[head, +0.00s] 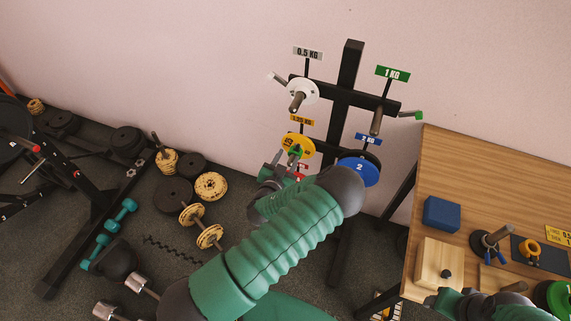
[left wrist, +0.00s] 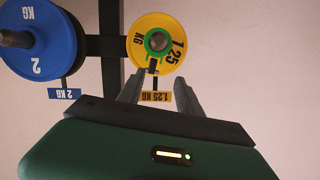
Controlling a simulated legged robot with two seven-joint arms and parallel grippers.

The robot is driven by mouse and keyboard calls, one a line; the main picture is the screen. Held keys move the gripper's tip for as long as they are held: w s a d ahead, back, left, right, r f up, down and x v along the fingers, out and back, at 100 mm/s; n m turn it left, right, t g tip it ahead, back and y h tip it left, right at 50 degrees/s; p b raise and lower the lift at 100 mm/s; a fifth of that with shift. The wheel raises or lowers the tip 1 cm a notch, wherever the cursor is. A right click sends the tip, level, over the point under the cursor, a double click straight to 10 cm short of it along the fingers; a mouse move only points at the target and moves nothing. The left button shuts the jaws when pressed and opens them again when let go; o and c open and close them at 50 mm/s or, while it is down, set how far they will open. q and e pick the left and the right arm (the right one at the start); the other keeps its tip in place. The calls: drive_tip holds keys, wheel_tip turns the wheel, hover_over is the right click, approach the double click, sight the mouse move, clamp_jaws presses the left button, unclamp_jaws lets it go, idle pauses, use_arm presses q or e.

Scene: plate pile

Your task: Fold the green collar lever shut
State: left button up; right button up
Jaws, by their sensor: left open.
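The green collar (head: 295,151) sits around the peg in front of the yellow 1.25 kg plate (head: 305,142). In the left wrist view the green collar (left wrist: 157,41) rings the peg end, and a short lever (left wrist: 152,68) sticks out from it toward my fingers. My left gripper (left wrist: 158,88) is open and empty, its two fingers apart just short of the lever and the yellow plate (left wrist: 172,60). In the head view my left gripper (head: 277,165) is small and partly hidden by my arm. My right arm shows at the bottom right; its jaws are unclear.
The blue 2 kg plate (head: 360,170) hangs close to the right of the yellow plate. A white plate (head: 303,92) hangs above on the black rack (head: 348,65). A wooden table (head: 450,160) stands right; dumbbells and loose plates (head: 211,186) lie on the floor left.

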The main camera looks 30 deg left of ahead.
sight(298, 147)
use_arm(q)
drive_tip(key=shift+w+d+r+b, duration=0.1)
drive_tip(key=shift+w+d+b, duration=0.3)
drive_tip(key=shift+w+d, duration=0.8)
drive_tip(key=w+a, duration=0.1)
drive_tip(key=w+a+f+b, duration=0.1)
drive_tip(key=w+a, duration=0.1)
drive_tip(key=shift+a+f, duration=0.15)
drive_tip(key=shift+f, duration=0.05)
drive_tip(key=shift+d+r, duration=0.3)
drive_tip(key=shift+d, duration=0.45)
drive_tip(key=shift+c, duration=0.3)
drive_tip(key=shift+d, duration=0.2)
drive_tip(key=c, duration=0.5)
drive_tip(key=shift+a, duration=0.15)
drive_tip(key=shift+c, duration=0.5)
drive_tip(key=shift+s+a+f, duration=0.1)
drive_tip(key=shift+a+f, duration=0.05)
drive_tip(key=shift+a, duration=0.3)
drive_tip(key=shift+d, duration=0.1)
use_arm(e)
drive_tip(key=shift+d+f, duration=0.45)
drive_tip(key=shift+f, duration=0.2)
drive_tip(key=shift+d+f, duration=0.45)
drive_tip(key=shift+f, duration=0.15)
use_arm(q)
drive_tip(key=shift+d, duration=0.2)
use_arm(e)
drive_tip(key=shift+d, duration=0.2)
